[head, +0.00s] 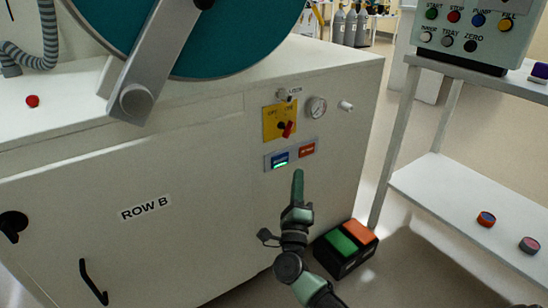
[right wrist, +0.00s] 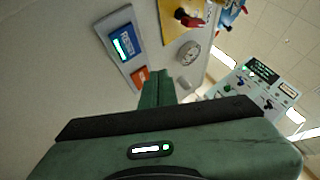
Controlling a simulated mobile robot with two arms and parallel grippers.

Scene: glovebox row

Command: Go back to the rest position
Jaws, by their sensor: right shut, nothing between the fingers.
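My right gripper (head: 298,180) is shut and empty, its fingers pointing up in front of the cabinet's front face. It is just below the panel with a lit blue button (head: 280,160) and an orange-red button (head: 307,149). In the right wrist view my shut fingers (right wrist: 157,85) rise next to that panel, close to the orange button (right wrist: 140,76); the blue button (right wrist: 124,42) is lit beyond. I cannot tell whether the fingertips touch anything. My left gripper is not in view.
The white cabinet (head: 142,245) marked ROW B fills the left. Above the buttons are a yellow plate with a red switch (head: 287,130) and a gauge (head: 316,107). A pedal box (head: 347,262) with green and orange tops is on the floor. A shelf rack (head: 450,195) stands right.

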